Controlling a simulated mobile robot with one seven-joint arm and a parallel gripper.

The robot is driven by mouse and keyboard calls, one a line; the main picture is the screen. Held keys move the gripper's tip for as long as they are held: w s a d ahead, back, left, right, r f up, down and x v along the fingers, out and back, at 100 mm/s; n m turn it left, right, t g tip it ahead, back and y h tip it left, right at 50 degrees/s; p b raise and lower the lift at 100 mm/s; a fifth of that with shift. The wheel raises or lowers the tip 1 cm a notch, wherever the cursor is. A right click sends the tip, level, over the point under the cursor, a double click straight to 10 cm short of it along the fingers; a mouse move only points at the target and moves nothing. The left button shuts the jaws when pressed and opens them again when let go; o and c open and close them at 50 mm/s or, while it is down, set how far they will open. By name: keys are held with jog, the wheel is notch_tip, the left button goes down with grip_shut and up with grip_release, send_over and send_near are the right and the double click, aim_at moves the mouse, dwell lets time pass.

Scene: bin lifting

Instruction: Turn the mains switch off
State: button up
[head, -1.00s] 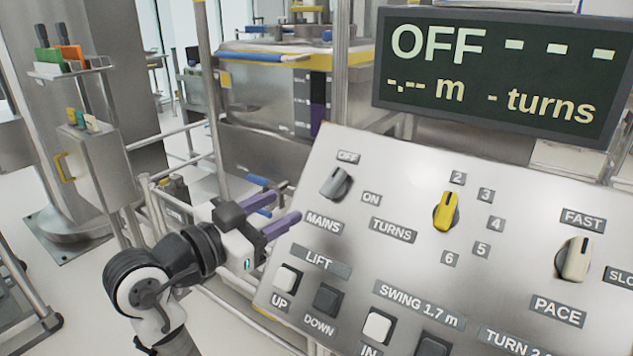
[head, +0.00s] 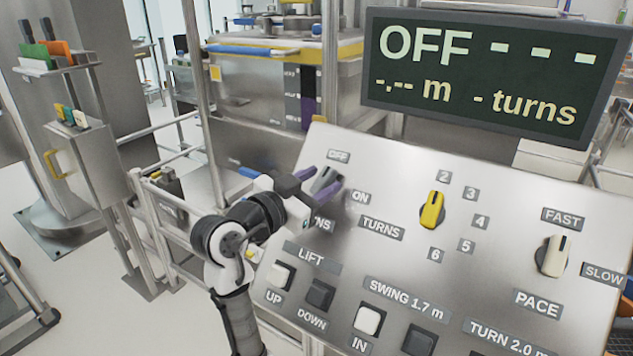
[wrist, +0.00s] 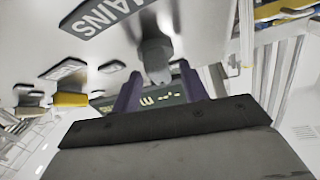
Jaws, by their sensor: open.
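The mains switch is a grey knob (head: 324,178) at the panel's upper left, between the OFF label (head: 338,156) and the ON label (head: 361,198). My gripper (head: 316,184) is at the knob, its purple fingers open on either side of it in the head view. In the wrist view the knob (wrist: 157,62) shows between the two spread fingers (wrist: 160,84); I cannot tell whether they touch it. The display (head: 490,75) reads OFF with dashes. My gripper partly hides the MAINS label.
The sloped steel panel (head: 400,265) also bears a yellow turns knob (head: 432,210), a cream pace knob (head: 552,256) and a lift up button (head: 281,275) below my gripper. Metal rails (head: 175,205) stand at the left.

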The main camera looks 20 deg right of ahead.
grip_shut()
jog(key=shift+n+t+y+p, duration=0.7)
jog(key=shift+n+t, duration=0.8)
jog(key=shift+n, duration=0.7)
grip_release()
jog(key=b+v, duration=0.6)
jog(key=v, duration=0.8)
jog(key=shift+r, duration=0.1)
